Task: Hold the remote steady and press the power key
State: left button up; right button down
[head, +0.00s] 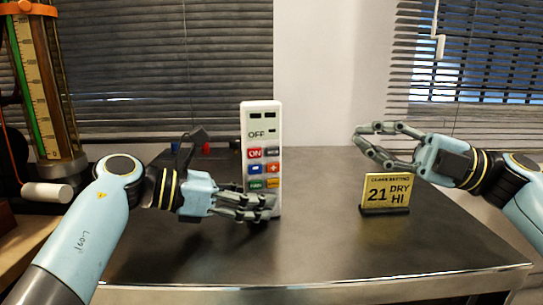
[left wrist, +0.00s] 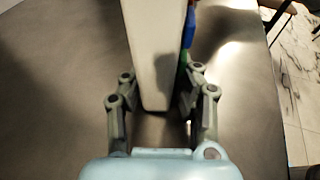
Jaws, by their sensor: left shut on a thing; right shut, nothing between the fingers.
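The white remote (head: 262,120) stands upright on the dark table, with a display reading OFF near its top and coloured keys below, one of them a red ON key (head: 255,153). My left gripper (head: 268,206) is shut on the lower part of the remote and hides its bottom keys. In the left wrist view the remote (left wrist: 158,60) stands between the fingers of my left gripper (left wrist: 157,105). My right gripper (head: 362,145) is shut and empty, right of the remote and apart from it, above a yellow sign.
Small dark, blue and red things (head: 205,148) lie behind my left arm. A tall gauge column (head: 48,90) stands at far left. The front table is clear.

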aim_at(255, 153)
jog(key=s+a+f+n+g+h, duration=0.2)
jog(key=s+a+n+g, duration=0.1)
jog(key=s+n+g, duration=0.1)
jog(key=shift+s+a+f+n+g, duration=0.15)
jog(key=shift+s+a+n+g, duration=0.25)
jog(key=shift+s+g, duration=0.1)
jog(key=w+a, duration=0.4)
jog(key=a, duration=0.6)
jog(key=shift+w+a, duration=0.2)
jog(key=shift+a, duration=0.15)
jog(key=shift+w, duration=0.1)
